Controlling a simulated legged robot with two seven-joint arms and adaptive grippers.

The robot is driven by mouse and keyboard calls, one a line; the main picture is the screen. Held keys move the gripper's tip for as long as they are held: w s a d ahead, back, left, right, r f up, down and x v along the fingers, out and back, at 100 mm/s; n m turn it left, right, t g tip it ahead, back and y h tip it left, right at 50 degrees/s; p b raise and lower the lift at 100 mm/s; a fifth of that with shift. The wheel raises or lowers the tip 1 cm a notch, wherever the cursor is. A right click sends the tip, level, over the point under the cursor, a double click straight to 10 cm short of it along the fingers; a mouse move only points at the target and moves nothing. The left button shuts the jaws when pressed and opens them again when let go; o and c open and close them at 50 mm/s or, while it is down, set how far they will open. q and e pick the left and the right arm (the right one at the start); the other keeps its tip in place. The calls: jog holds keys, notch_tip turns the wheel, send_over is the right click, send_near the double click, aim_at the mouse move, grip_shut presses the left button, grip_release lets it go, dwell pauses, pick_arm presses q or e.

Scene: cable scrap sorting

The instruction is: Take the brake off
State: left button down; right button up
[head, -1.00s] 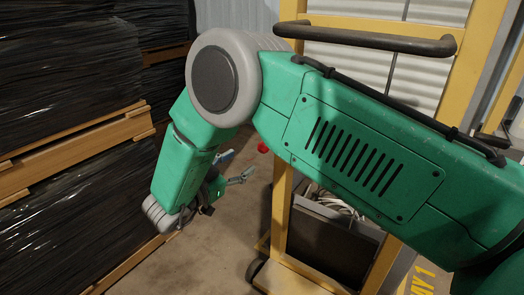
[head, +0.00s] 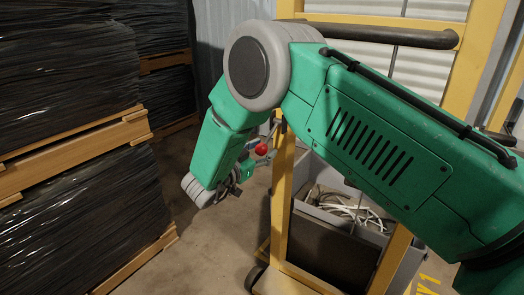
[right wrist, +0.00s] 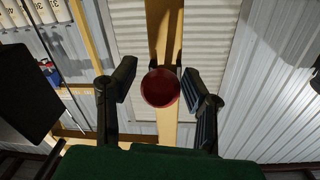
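A red ball knob (head: 261,149), the likely brake handle, sits at the left post of a yellow cart (head: 281,190). In the right wrist view the knob (right wrist: 160,88) shows between the two dark fingers, with a gap on both sides. My right gripper (right wrist: 161,86) is open and its fingers stand either side of the knob. In the head view the right gripper (head: 267,145) is small and partly hidden by my green forearm. What the knob is mounted on is hidden. My left gripper is not in view.
A grey bin (head: 321,210) with pale cables (head: 352,208) stands on the cart. A dark handlebar (head: 380,36) crosses the cart's top. Stacks of black-wrapped pallets (head: 75,215) stand at the left. Bare floor (head: 215,250) lies between pallets and cart.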

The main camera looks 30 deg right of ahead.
jog(key=shift+a, duration=0.1)
grip_shut()
